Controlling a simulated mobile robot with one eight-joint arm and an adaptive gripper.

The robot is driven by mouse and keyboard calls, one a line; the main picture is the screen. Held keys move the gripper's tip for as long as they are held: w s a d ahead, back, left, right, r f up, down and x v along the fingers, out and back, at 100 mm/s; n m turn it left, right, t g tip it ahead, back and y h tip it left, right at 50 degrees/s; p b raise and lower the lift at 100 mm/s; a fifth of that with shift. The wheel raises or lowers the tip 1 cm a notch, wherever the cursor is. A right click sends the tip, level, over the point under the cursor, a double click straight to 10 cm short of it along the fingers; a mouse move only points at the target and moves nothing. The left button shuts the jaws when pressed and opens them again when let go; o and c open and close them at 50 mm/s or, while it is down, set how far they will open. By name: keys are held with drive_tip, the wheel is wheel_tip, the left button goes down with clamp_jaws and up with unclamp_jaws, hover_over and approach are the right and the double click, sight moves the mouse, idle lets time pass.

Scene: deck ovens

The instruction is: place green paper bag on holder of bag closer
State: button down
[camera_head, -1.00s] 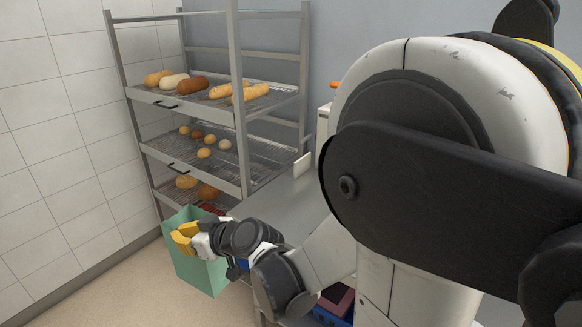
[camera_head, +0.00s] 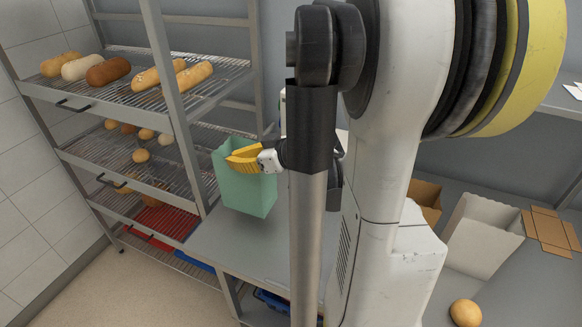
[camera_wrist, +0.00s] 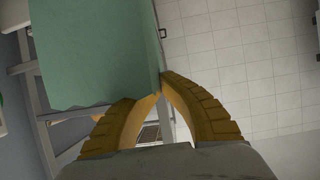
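The green paper bag (camera_head: 243,184) is upright and open at the top, in front of the rack and over the left end of the metal table. My gripper (camera_head: 243,159), with yellow fingers, is at the bag's upper right edge and is shut on it. In the wrist view the yellow fingertips (camera_wrist: 160,84) meet at the edge of the green bag (camera_wrist: 95,50). I cannot tell whether the bag's bottom touches the table. The bag closer and its holder are not clearly visible; my arm hides the middle of the table.
A metal rack (camera_head: 166,105) with bread stands at the left. The metal table (camera_head: 225,240) has bare room below the bag. At the right are a white open bag (camera_head: 480,235), brown cardboard (camera_head: 551,232), a brown box (camera_head: 424,200) and a round bun (camera_head: 465,313).

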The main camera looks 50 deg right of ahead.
drive_tip(key=d, duration=0.1)
drive_tip(key=s+d+r, duration=0.1)
drive_tip(key=d, duration=0.1)
drive_tip(key=s+d, duration=0.1)
drive_tip(key=shift+s+d+r, duration=0.2)
drive_tip(key=w+d+b, duration=0.2)
drive_tip(key=w+d, duration=0.1)
drive_tip(key=d, duration=0.6)
drive_tip(key=w+d+b, duration=0.1)
drive_tip(key=w+d, duration=0.1)
drive_tip(key=d, duration=0.6)
wheel_tip(320, 180, down, 7)
drive_tip(key=d+b, duration=0.1)
drive_tip(key=b, duration=0.2)
drive_tip(key=shift+w+b, duration=0.2)
drive_tip(key=shift+b, duration=0.15)
drive_tip(key=c, duration=2.1)
unclamp_jaws()
drive_tip(key=shift+f, duration=0.1)
drive_tip(key=o, duration=0.5)
